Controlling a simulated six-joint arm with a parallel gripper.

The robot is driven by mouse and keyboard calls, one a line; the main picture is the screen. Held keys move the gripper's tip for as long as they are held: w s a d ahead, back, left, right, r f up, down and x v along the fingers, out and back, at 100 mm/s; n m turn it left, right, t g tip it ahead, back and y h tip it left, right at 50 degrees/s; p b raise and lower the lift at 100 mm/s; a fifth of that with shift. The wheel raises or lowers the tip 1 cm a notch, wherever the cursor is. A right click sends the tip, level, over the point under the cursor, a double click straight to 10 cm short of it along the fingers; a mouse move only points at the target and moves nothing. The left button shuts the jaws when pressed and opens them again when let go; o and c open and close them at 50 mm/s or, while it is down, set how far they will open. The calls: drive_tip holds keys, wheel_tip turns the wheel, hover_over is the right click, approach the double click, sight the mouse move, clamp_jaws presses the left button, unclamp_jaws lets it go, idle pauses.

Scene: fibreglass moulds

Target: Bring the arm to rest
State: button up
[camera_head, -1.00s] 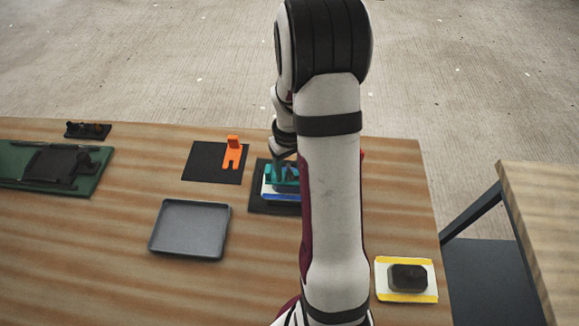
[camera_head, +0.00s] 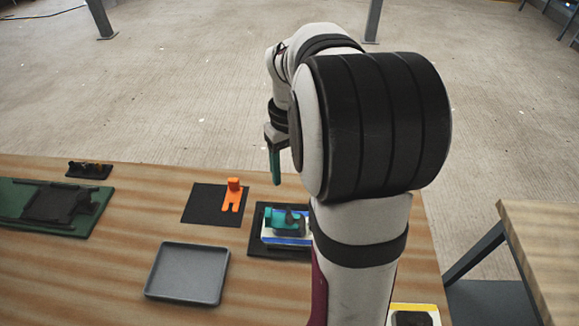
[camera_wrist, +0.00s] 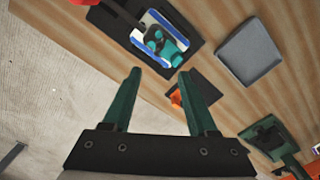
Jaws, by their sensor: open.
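My gripper (camera_head: 274,165) is raised above the far edge of the wooden table, with its green fingers pointing down. In the wrist view my gripper (camera_wrist: 160,95) is open, and nothing is between its two green fingers. A teal part with a dark piece (camera_head: 285,221) lies on a white and blue block on a black mat (camera_head: 258,241). My gripper is well clear of it. The teal part also shows in the wrist view (camera_wrist: 165,45). My upper arm hides the right side of the mat in the head view.
A grey tray (camera_head: 188,273), an orange bracket (camera_head: 233,195) on a black sheet (camera_head: 200,204) and a green board (camera_head: 15,199) with a dark piece lie on the table. A yellow-edged pad (camera_head: 433,312) is at front right. A second table (camera_head: 550,232) stands right.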

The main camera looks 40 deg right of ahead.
idle(0.3)
drive_tip(key=s+a+m+y, duration=0.1)
drive_tip(key=s+a, duration=0.7)
drive_tip(key=a, duration=0.3)
drive_tip(key=s+a+m, duration=0.2)
drive_tip(key=s+a, duration=0.7)
drive_tip(key=a, duration=0.2)
drive_tip(key=shift+s+a+y, duration=0.3)
drive_tip(key=shift+y, duration=0.1)
drive_tip(key=shift+r, duration=0.1)
